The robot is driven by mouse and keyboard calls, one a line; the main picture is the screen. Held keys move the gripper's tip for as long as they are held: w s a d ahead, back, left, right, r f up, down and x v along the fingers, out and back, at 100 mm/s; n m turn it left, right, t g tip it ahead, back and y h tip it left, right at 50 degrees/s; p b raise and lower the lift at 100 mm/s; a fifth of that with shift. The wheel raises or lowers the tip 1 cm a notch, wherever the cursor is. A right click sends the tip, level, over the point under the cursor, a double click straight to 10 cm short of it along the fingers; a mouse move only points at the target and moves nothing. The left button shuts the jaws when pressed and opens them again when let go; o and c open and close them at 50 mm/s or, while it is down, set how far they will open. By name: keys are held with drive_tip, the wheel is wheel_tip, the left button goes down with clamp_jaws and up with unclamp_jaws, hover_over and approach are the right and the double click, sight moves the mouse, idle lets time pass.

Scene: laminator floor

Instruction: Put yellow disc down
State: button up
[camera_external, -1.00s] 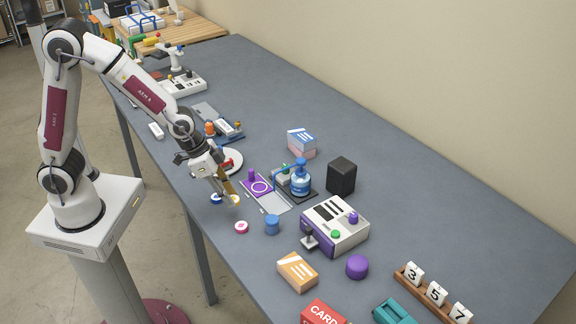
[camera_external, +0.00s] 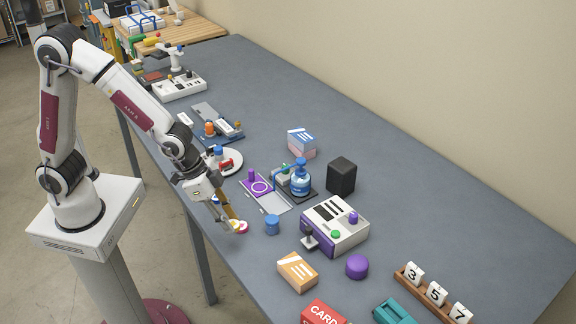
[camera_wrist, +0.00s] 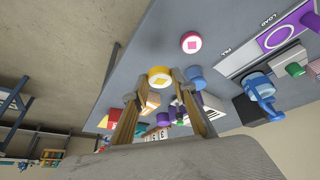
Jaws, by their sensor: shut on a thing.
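The yellow disc (camera_wrist: 160,76), with a pale face and a yellow diamond, sits between my fingertips in the wrist view. My gripper (camera_external: 234,222) is shut on it, low near the table's front edge; the gripper also shows in the wrist view (camera_wrist: 163,82). In the external view the yellow disc (camera_external: 235,230) overlaps the pink disc. The pink disc (camera_wrist: 190,42) shows apart from it in the wrist view. I cannot tell whether the yellow disc touches the table.
A blue cylinder (camera_external: 272,225) stands just right of my gripper. A white machine (camera_external: 335,225) and an orange box (camera_external: 297,271) stand to the right. Bare table (camera_external: 225,265) lies in front.

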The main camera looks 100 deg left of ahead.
drive_tip(key=w+a+r+n, duration=0.1)
drive_tip(key=w+a, duration=0.2)
drive_tip(key=w+a+r+n, duration=0.1)
drive_tip(key=w+a, duration=0.2)
drive_tip(key=w, duration=0.1)
drive_tip(key=w+a+r+y, duration=0.1)
drive_tip(key=w+a, duration=0.2)
drive_tip(key=w, duration=0.1)
drive_tip(key=shift+w+r+n, duration=0.2)
drive_tip(key=shift+r+n, duration=0.2)
drive_tip(key=w+a+r+n+y, duration=0.1)
drive_tip(key=w+a+r+n, duration=0.15)
drive_tip(key=w+a, duration=0.65)
drive_tip(key=a+f, duration=0.2)
drive_tip(key=a, duration=0.7)
drive_tip(key=s+a+f+n, duration=0.1)
drive_tip(key=a, duration=0.8)
drive_tip(key=shift+a+f+y, duration=0.35)
drive_tip(key=shift+f+y, duration=0.05)
drive_tip(key=shift+n, duration=0.25)
drive_tip(key=shift+f, duration=2.5)
drive_tip(key=shift+f, duration=2.5)
